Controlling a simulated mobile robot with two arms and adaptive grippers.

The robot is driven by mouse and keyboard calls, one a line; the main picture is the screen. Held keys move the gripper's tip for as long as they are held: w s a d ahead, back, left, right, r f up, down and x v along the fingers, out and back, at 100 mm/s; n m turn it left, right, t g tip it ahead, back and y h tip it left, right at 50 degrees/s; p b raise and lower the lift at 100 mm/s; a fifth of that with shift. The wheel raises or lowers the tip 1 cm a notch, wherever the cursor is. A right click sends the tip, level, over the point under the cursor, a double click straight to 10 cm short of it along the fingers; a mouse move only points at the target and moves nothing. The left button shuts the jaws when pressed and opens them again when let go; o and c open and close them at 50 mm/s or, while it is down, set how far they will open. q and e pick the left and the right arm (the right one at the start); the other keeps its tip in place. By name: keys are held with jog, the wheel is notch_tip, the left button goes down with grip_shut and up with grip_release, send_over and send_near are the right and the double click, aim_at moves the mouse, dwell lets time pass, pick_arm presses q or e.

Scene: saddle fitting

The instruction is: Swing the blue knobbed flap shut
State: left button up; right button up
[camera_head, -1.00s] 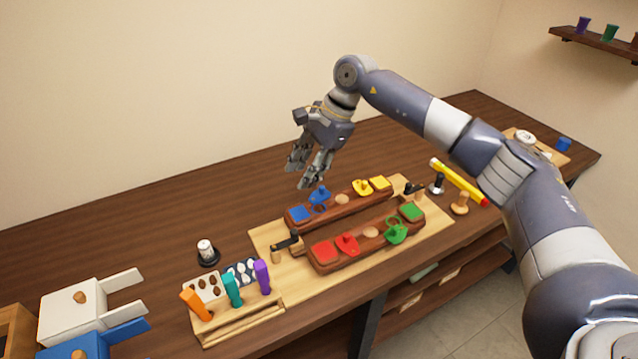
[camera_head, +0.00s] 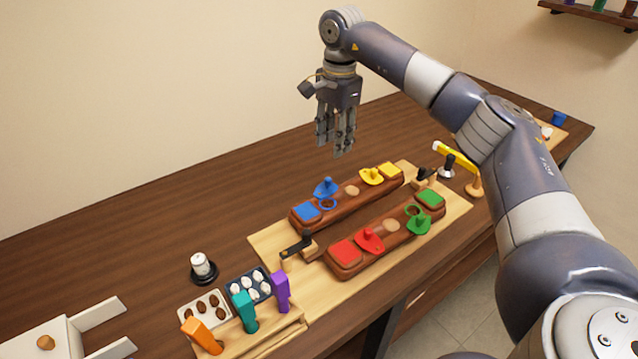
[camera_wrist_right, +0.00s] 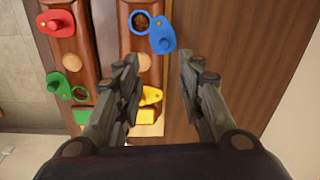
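The blue knobbed flap (camera_head: 325,188) stands swung aside from its blue-ringed hole (camera_head: 328,204) on the rear wooden bar (camera_head: 340,208), leaving the hole uncovered. In the right wrist view the flap (camera_wrist_right: 163,40) lies beside the ring (camera_wrist_right: 139,22), overhanging the bar's edge. My right gripper (camera_head: 337,147) hangs above and behind the rear bar, fingers pointing down, apart from the flap. In the right wrist view the gripper (camera_wrist_right: 160,60) has its fingers spread with nothing between them, and the flap shows beyond the fingertips. My left gripper is out of view.
A yellow flap (camera_head: 371,177) and a blue square (camera_head: 306,210) sit on the same bar. The front bar carries a red flap (camera_head: 369,241) and a green flap (camera_head: 419,223). A black-handled clamp (camera_head: 298,246) stands at the left. The tabletop behind the bars is clear.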

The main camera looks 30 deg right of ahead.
aim_at(328, 179)
pick_arm(q)
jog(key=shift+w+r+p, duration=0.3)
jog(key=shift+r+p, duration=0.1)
jog(key=shift+p, duration=0.4)
pick_arm(e)
jog(key=f, duration=0.8)
jog(key=w+f, duration=0.1)
jog(key=f, duration=0.3)
jog(key=shift+w+a, duration=0.1)
jog(key=shift+a, duration=0.15)
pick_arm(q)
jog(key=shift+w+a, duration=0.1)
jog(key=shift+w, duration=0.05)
pick_arm(e)
grip_shut()
